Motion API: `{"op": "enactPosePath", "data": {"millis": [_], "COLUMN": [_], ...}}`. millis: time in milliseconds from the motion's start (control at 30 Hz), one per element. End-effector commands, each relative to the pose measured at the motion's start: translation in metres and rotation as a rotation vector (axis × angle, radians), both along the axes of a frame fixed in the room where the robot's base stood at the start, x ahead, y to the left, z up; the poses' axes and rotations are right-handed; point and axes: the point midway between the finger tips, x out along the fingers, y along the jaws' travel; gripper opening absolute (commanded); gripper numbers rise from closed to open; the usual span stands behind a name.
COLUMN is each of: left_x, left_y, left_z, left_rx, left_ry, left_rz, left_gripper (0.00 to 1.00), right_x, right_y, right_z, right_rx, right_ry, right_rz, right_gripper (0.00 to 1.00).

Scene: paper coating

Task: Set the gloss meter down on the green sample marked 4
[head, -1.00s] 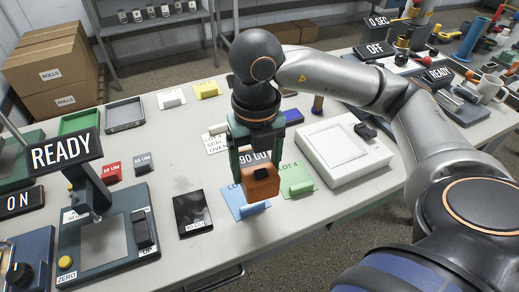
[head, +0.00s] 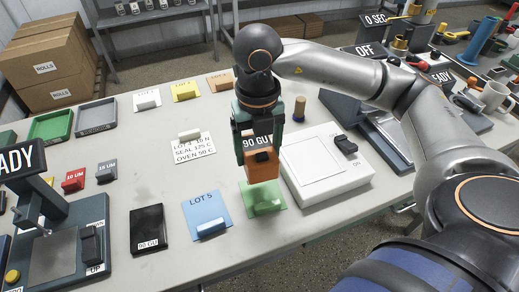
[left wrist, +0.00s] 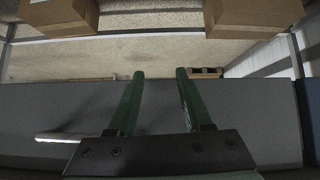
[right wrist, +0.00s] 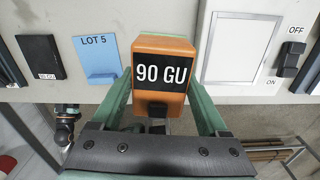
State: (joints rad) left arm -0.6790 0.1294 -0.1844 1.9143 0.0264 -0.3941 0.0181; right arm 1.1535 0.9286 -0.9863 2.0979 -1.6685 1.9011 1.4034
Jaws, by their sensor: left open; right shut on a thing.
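The gloss meter is an orange block (head: 262,168) with a black "90 GU" display; it also shows in the right wrist view (right wrist: 163,98). My right gripper (head: 258,150) is shut on it and holds it upright over the green sample (head: 266,203). The meter and gripper hide part of the sample and its number; I cannot tell if the meter touches it. My left gripper (left wrist: 158,75) is open and empty in the left wrist view, and out of the head view.
A blue card marked LOT 5 (head: 203,206) lies just left of the green sample. A black "90 GU" tile (head: 149,226) lies further left. A white device with a flat panel (head: 313,170) stands close on the right. A white text card (head: 193,151) lies behind.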

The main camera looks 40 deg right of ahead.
Motion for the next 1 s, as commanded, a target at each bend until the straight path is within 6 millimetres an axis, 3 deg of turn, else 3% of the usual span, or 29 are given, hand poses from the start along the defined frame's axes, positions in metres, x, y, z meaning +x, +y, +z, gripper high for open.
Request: {"op": "enactPosePath", "data": {"millis": [267,500,1000], "left_x": [0.0,-0.001,0.014], "left_y": [0.0,-0.005,-0.025], "left_z": [-0.005,-0.021,-0.033], "left_rx": [0.0,-0.003,-0.028], "left_ry": [0.002,0.017,0.0], "left_rz": [-0.001,-0.01,-0.051], "left_gripper": [0.5,0.5,0.5], "right_x": [0.002,0.002,0.002], "right_y": [-0.001,-0.001,0.0], "right_z": [-0.007,-0.03,-0.078], "right_rx": [0.0,0.0,0.0], "right_ry": [-0.001,-0.001,-0.001], "right_rz": [-0.001,-0.002,-0.001], "right_gripper": [0.0,0.0,0.0]}}
